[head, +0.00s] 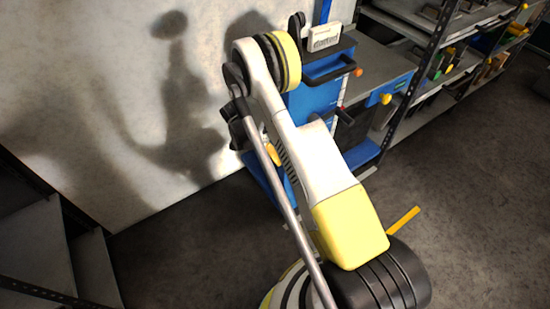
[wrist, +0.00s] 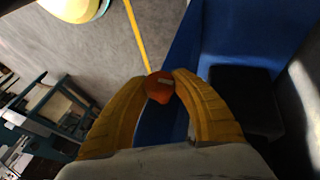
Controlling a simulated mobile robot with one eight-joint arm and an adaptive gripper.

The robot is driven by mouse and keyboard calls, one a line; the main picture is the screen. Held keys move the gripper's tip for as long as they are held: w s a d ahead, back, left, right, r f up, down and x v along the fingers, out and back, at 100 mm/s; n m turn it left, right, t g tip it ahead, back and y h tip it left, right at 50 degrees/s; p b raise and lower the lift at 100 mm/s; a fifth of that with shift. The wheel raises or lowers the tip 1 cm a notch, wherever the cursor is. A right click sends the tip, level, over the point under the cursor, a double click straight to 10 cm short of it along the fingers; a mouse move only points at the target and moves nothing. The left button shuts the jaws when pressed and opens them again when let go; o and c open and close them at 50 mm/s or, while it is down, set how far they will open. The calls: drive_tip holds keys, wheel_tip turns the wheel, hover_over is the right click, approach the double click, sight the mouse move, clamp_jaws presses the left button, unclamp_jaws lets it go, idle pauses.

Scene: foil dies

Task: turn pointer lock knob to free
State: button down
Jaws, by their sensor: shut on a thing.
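An orange-red knob (wrist: 160,90) with a pale pointer mark on its face shows in the wrist view, in front of a blue machine panel (wrist: 182,65). My gripper (wrist: 161,80) has its two yellow fingers on either side of the knob, and it is shut on it. The pale mark lies nearly level in the picture, slightly tilted. In the head view my arm covers much of the blue machine (head: 317,97), and I cannot make out the held knob there.
A black handle (head: 330,71) with an orange end sticks out of the machine's front. A yellow knob (head: 385,98) sits to its right. Shelves (head: 440,75) with parts stand at the right. A yellow floor line (head: 403,221) runs near my base. Dark floor at the right is clear.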

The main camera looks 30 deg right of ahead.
drive_tip(key=shift+g, duration=0.6)
drive_tip(key=c, duration=1)
unclamp_jaws()
drive_tip(key=shift+o, duration=0.2)
drive_tip(key=v, duration=0.7)
drive_tip(key=shift+w, duration=0.2)
drive_tip(key=shift+a+r+n, duration=0.15)
drive_tip(key=shift+r+n, duration=0.1)
drive_tip(key=shift+n, duration=0.05)
